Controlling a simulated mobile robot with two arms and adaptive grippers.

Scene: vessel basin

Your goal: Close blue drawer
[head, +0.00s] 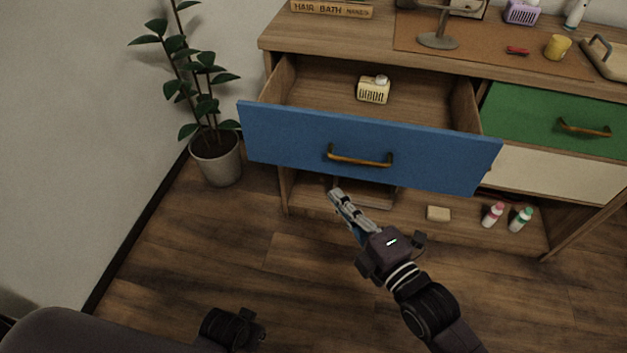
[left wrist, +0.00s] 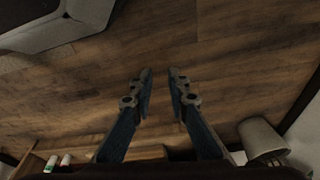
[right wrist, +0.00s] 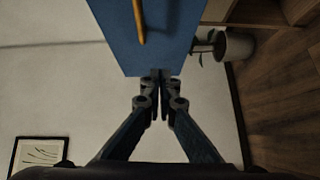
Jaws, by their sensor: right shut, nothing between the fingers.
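The blue drawer (head: 285,143) is pulled well out of the wooden dresser, its inside showing from above. Its brass handle (head: 360,160) is on the front panel. My right gripper (head: 335,192) is shut and empty, with its fingertips at the lower part of the blue front, below and left of the handle in the head view. In the right wrist view its tips (right wrist: 160,73) overlap the edge of the blue panel (right wrist: 165,45); I cannot tell if they touch. My left gripper (left wrist: 160,73) is open and empty above the floor, its fingers apart.
A cream container (head: 373,91) lies inside the drawer. A green drawer (head: 540,115) is shut on the right. A potted plant (head: 217,160) stands left of the dresser. Bottles (head: 493,214) and a beige block (head: 438,213) are on the low shelf.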

